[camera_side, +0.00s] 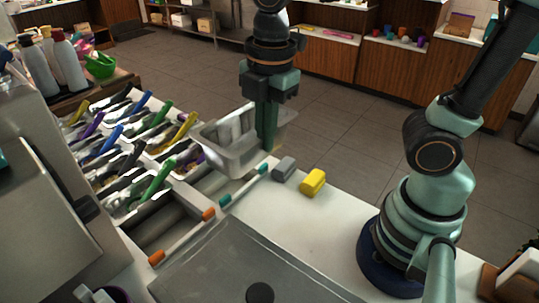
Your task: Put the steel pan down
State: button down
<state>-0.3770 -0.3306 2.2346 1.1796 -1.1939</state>
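The steel pan (213,146) is a grey rectangular tub with an open top, at the far edge of the white counter, right of the rows of topping pans. My gripper (266,141) points straight down at the pan's right part, and its green fingers overlap the near right wall. It appears shut on that wall. The fingertips are partly lost against the pan. Whether the pan's bottom touches the counter cannot be told from this view.
Topping pans with coloured handles (157,180) fill the left. A grey block (284,168) and a yellow block (313,182) lie right of the steel pan. Sticks with orange ends (181,237) and teal ends (243,184) lie nearer. A steel lid (225,268) is in front. White counter (290,222) is clear.

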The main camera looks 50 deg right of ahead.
notch_tip(320, 180, down, 20)
jog(key=shift+r, duration=0.15)
dwell(0.5)
jog(key=c, duration=1.1)
grip_release()
